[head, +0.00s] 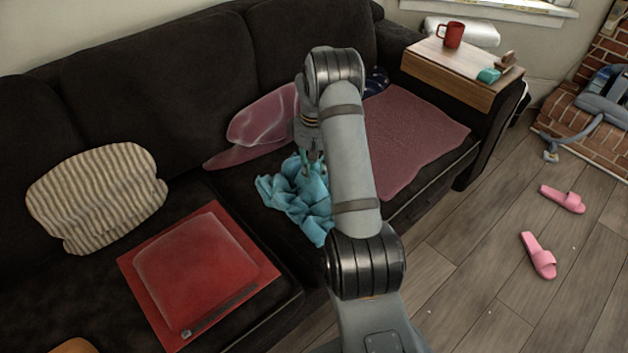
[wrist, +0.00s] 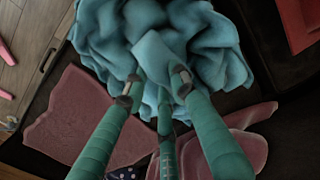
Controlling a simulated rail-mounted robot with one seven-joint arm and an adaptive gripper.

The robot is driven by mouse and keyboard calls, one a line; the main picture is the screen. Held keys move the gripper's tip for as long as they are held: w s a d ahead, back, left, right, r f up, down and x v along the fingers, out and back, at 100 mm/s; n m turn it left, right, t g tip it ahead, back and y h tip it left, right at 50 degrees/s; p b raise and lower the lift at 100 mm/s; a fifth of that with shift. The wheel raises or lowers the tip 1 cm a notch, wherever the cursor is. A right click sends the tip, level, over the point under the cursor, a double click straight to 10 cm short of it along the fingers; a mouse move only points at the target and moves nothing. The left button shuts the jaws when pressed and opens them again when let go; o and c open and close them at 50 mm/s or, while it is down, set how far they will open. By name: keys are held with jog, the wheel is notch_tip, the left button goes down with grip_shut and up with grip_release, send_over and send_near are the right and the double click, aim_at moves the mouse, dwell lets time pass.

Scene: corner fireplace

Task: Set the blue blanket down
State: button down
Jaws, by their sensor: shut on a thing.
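The blue blanket (head: 297,196) is a crumpled turquoise bundle at the sofa's front middle, between the red square and the pink cloth. It fills the upper part of the wrist view (wrist: 185,45). My gripper (head: 313,158) is over the blanket, pointing down, partly hidden by my arm. In the wrist view its green fingers (wrist: 155,85) are closed in on a fold of the blanket. The bundle is at or just above the seat; I cannot tell whether the seat bears its weight.
The dark sofa (head: 150,70) holds a striped pillow (head: 95,195), a red cushion on a red square (head: 200,265), and a pink cloth (head: 415,135). A wooden tray (head: 460,70) with a red mug (head: 452,35) is on the right armrest. Pink slippers (head: 540,255) lie on the floor.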

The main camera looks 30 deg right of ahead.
jog(key=shift+f+b, duration=0.3)
jog(key=shift+f, duration=1.5)
jog(key=shift+f, duration=0.2)
jog(key=c, duration=1.5)
grip_release()
jog(key=shift+r, duration=0.1)
jog(key=shift+c, duration=0.2)
jog(key=shift+o, duration=0.7)
notch_tip(320, 180, up, 12)
jog(key=p, duration=0.2)
jog(key=shift+r+p, duration=0.15)
jog(key=shift+p, duration=0.2)
